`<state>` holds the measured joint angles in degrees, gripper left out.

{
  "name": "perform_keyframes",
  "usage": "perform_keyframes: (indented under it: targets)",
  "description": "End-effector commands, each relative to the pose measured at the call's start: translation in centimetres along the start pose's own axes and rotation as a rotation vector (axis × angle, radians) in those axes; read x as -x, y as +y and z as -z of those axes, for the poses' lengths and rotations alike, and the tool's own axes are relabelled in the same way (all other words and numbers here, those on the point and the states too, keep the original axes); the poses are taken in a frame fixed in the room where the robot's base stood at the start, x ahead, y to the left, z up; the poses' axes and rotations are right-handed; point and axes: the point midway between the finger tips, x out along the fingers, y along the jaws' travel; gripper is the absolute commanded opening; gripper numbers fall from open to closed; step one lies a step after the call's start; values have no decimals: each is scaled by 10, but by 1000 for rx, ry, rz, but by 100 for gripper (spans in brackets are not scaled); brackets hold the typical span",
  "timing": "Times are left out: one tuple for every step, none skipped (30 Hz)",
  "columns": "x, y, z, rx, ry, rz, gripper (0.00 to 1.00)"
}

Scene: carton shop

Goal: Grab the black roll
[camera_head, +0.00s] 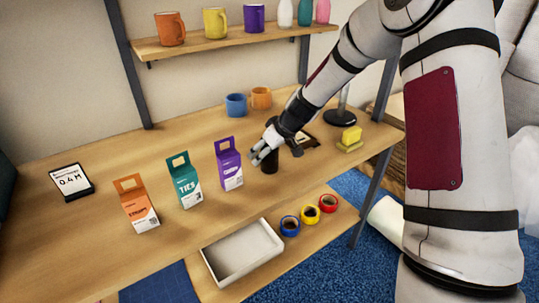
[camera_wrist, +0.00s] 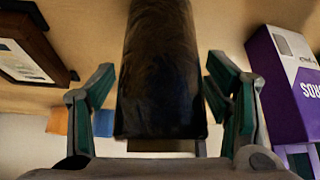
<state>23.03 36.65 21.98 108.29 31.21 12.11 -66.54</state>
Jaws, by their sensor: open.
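The black roll (camera_head: 270,162) stands upright on the wooden table, right of the purple carton. In the wrist view the black roll (camera_wrist: 161,75) is large and lies between the two open fingers. My gripper (camera_head: 263,154) is at the roll, partly in front of it in the head view. In the wrist view my gripper (camera_wrist: 163,85) is open, with gaps showing between the roll and the fingers on both sides.
A purple carton (camera_head: 229,165) stands close left of the roll; it fills the right side of the wrist view (camera_wrist: 280,85). Teal (camera_head: 184,182) and orange (camera_head: 137,205) cartons stand farther left. Blue (camera_head: 236,105) and orange (camera_head: 261,98) mugs stand behind. Yellow blocks (camera_head: 350,138) lie right.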

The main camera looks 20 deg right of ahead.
Motion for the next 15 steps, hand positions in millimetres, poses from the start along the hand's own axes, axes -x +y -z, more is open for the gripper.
perform_keyframes:
  targets:
    - [-4,-1,0,1,0,1,71]
    - [-6,-1,0,1,0,1,71]
    - [-7,-1,0,1,0,1,71]
    - [-7,-1,0,1,0,1,71]
    - [-8,0,0,1,0,1,71]
    - [-7,0,0,1,0,0,71]
    - [-7,0,0,1,0,0,71]
    - [-7,0,0,1,0,0,71]
    - [-7,0,0,1,0,0,71]
    - [-7,0,0,1,0,0,67]
    - [-7,0,0,1,0,0,60]
    - [-7,0,0,1,0,0,51]
    - [-7,0,0,1,0,0,44]
    - [-7,0,0,1,0,0,37]
    - [-7,0,0,1,0,0,28]
